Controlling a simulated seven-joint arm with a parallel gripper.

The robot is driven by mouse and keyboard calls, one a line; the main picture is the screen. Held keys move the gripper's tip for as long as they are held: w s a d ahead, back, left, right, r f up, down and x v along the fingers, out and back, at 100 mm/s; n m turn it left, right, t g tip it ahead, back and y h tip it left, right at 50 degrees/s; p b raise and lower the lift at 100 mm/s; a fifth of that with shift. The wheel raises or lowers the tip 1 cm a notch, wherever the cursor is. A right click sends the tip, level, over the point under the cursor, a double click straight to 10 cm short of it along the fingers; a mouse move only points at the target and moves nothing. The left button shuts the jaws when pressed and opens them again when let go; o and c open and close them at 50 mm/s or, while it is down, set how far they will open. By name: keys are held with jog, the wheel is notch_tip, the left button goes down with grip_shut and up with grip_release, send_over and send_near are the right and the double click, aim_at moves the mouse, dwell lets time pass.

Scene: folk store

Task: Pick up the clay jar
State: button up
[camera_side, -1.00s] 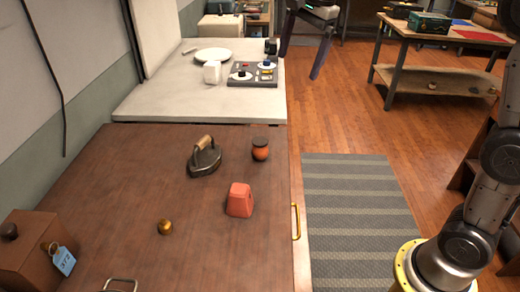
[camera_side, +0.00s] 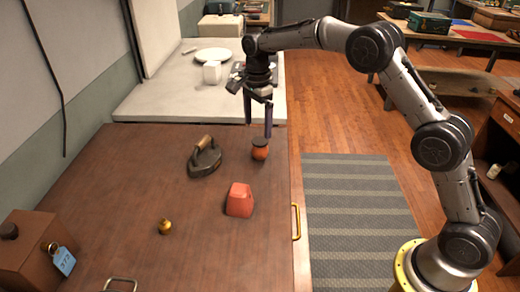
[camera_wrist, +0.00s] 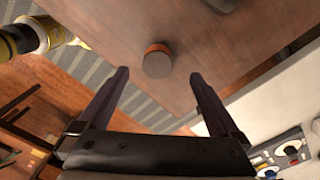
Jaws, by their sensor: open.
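The clay jar (camera_side: 260,152) is small, round and orange, with a dark flat lid. It stands upright on the brown wooden tabletop near its far right corner. My gripper (camera_side: 258,130) points down just above and behind the jar, fingers apart. In the wrist view the jar (camera_wrist: 157,62) shows its dark lid from above, ahead of the fingertips and between their lines. My gripper (camera_wrist: 160,75) is open there with nothing between its fingers. I see no contact with the jar.
A dark flat iron (camera_side: 205,158) with a wooden handle stands left of the jar. A red block-like object (camera_side: 239,200) is in front of it. A small brass object (camera_side: 165,227) and a brown box (camera_side: 38,248) are farther left. A white counter (camera_side: 150,95) adjoins behind.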

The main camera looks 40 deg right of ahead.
aim_at(260, 141)
jog(key=shift+s+d+f, duration=0.15)
jog(key=shift+f, duration=1.7)
jog(key=shift+s+d+f, duration=0.1)
jog(key=shift+f, duration=1.75)
jog(key=c, duration=1.5)
jog(key=shift+c, duration=0.2)
jog(key=shift+r, duration=0.1)
